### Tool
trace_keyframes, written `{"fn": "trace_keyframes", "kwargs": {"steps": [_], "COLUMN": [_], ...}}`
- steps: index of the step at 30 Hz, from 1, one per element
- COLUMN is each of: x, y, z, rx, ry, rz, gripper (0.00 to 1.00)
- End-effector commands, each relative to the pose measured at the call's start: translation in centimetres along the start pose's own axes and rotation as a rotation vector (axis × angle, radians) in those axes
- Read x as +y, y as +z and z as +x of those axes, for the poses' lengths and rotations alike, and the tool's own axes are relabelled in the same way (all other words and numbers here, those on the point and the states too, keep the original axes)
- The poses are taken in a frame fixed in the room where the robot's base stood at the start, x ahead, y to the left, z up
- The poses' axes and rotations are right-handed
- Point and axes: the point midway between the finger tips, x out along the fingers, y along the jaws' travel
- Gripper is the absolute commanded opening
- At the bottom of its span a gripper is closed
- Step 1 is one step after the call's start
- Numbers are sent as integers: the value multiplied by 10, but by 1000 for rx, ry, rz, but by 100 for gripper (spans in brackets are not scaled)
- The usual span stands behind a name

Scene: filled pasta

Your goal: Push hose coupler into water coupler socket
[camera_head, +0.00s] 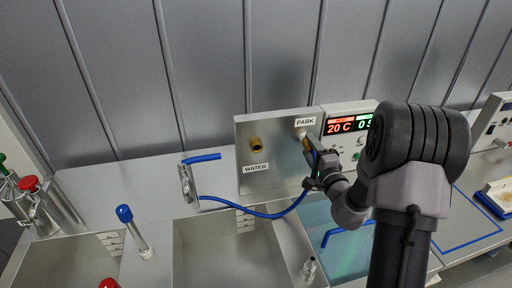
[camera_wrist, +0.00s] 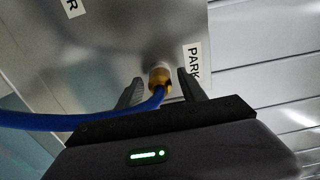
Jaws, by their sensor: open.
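The hose coupler (camera_wrist: 160,78) is a brass piece on the end of a blue hose (camera_head: 262,214). It sits at the PARK position on the upright steel panel (camera_head: 278,125). The water coupler socket (camera_head: 256,144) is a brass ring to the left on the same panel, above the WATER label (camera_head: 255,168). My gripper (camera_head: 310,158) is at the PARK position; in the wrist view my gripper (camera_wrist: 160,88) has its fingers open on both sides of the hose coupler, with gaps showing. Whether a finger touches it I cannot tell.
A control box with a lit display (camera_head: 347,126) stands right of the panel, close to my arm. Below are steel basins (camera_head: 225,255) and a bath of teal liquid (camera_head: 345,235). A clamp-like metal fitting (camera_head: 187,184) and a blue-topped tap (camera_head: 132,228) stand left.

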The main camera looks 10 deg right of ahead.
Motion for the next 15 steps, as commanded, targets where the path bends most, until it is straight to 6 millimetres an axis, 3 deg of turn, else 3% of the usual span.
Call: {"fn": "trace_keyframes", "kwargs": {"steps": [2,9,15], "x": [0,0,0], "y": [0,0,0], "z": [0,0,0], "rx": [0,0,0], "ry": [0,0,-1], "rz": [0,0,0], "gripper": [47,0,0]}}
